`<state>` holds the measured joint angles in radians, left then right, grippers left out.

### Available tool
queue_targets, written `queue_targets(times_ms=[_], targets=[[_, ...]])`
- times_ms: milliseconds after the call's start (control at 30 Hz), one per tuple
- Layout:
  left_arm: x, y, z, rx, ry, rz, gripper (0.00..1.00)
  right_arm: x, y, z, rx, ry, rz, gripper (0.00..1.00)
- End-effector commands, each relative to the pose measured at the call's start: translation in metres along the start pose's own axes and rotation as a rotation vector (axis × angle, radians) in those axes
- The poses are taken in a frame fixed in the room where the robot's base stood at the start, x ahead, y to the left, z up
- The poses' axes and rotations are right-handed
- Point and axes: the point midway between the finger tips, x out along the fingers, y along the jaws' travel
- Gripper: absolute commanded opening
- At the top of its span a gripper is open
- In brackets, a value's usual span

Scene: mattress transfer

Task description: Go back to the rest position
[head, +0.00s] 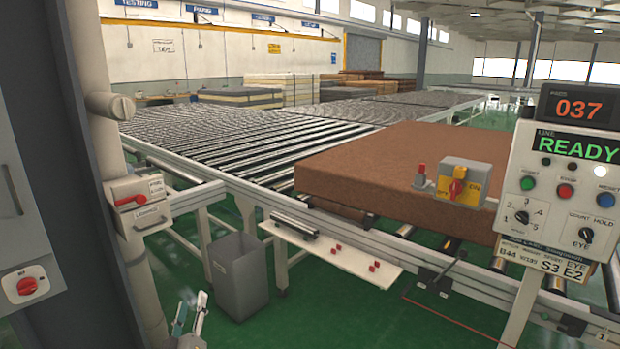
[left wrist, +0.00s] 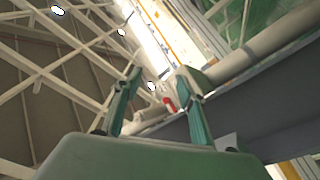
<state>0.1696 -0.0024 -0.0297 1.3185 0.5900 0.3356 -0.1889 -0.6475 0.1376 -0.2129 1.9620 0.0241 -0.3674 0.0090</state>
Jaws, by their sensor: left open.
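My left gripper (head: 192,303) shows at the bottom edge of the head view, left of centre, low and in front of the green floor. Its two fingers point up and stand apart, with nothing between them. In the left wrist view the open fingers (left wrist: 161,84) point up toward the roof beams and a bright window strip. My right gripper is in neither view. A brown mattress (head: 390,165) lies on the roller conveyor (head: 255,140) at the right, well away from my left gripper.
A grey bin (head: 238,278) stands on the floor right of my left gripper. A white post with a red-handled box (head: 137,203) is close at left. A control panel (head: 562,185) reading 037 and READY stands at right. Green floor is clear in front of the bin.

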Motion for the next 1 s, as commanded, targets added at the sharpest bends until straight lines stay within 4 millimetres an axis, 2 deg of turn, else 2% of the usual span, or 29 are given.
queue_targets(times_ms=[33, 100, 167, 300, 367, 400, 500, 600, 700, 800, 1000], targets=[[-0.028, -0.003, 0.020, 0.063, -0.063, 0.022, 0.40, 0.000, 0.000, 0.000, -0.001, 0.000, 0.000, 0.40], [-0.065, -0.004, 0.046, 0.151, -0.151, 0.057, 0.40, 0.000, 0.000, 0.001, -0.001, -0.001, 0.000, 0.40], [-0.099, -0.005, 0.066, 0.224, -0.228, 0.084, 0.40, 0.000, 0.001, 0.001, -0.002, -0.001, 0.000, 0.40], [-0.183, -0.009, 0.107, 0.390, -0.408, 0.141, 0.40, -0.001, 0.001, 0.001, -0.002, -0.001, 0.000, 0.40], [-0.221, -0.011, 0.120, 0.458, -0.483, 0.161, 0.40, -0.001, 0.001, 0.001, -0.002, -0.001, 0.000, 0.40], [-0.246, -0.013, 0.128, 0.503, -0.533, 0.174, 0.40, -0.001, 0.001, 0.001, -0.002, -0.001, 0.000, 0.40], [-0.303, -0.017, 0.140, 0.603, -0.642, 0.200, 0.40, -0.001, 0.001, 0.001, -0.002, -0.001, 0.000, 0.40], [-0.347, -0.021, 0.143, 0.678, -0.724, 0.217, 0.40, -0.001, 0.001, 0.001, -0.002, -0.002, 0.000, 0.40], [-0.376, -0.023, 0.144, 0.729, -0.778, 0.228, 0.40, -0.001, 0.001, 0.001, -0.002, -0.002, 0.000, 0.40], [-0.390, -0.024, 0.144, 0.755, -0.805, 0.232, 0.40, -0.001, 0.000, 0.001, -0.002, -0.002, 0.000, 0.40], [-0.393, -0.024, 0.143, 0.762, -0.811, 0.232, 0.40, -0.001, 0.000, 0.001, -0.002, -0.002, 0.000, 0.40]])
